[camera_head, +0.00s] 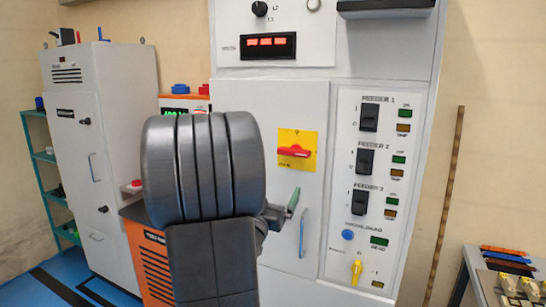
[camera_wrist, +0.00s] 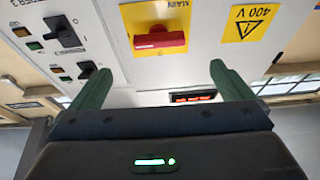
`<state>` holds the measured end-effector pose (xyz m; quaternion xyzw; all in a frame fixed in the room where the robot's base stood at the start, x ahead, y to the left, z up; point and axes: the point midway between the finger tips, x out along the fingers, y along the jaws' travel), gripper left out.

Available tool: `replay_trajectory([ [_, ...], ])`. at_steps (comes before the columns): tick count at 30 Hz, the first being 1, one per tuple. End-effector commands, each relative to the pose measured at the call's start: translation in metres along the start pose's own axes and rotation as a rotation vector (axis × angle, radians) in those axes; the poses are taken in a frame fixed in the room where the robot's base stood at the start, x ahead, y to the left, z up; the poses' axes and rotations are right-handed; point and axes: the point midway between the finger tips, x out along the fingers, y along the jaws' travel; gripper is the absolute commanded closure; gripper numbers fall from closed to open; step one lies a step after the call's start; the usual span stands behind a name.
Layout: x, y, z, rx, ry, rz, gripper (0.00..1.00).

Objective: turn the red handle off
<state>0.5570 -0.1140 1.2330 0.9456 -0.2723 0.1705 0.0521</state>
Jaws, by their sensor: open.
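The red handle (camera_head: 294,151) lies horizontal on a yellow square plate (camera_head: 299,137) on the front of the grey cabinet. It also shows in the wrist view (camera_wrist: 160,40), where it lies beyond the gap between my fingers. My gripper (camera_head: 288,206) is below the handle in the head view, partly hidden behind my arm, with a green finger showing. In the wrist view my gripper (camera_wrist: 160,82) is open, its two green fingers apart with nothing between them. The fingers are not touching the handle.
A panel of black feeder switches (camera_head: 365,161) is right of the handle. A blue door handle (camera_head: 302,233) is below. A yellow 400 V sign (camera_wrist: 249,24) is beside the plate. An orange machine (camera_head: 150,262) stands at left, and a table with parts (camera_head: 510,275) at lower right.

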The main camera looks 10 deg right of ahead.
Motion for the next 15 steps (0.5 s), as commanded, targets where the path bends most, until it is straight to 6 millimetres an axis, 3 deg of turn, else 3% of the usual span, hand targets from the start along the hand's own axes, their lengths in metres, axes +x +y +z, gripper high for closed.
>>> replay_trajectory([
  [8,0.018,0.004,-0.006,-0.009,0.034,0.037,0.00],
  [15,0.068,0.006,-0.009,-0.010,0.033,0.036,0.00],
])
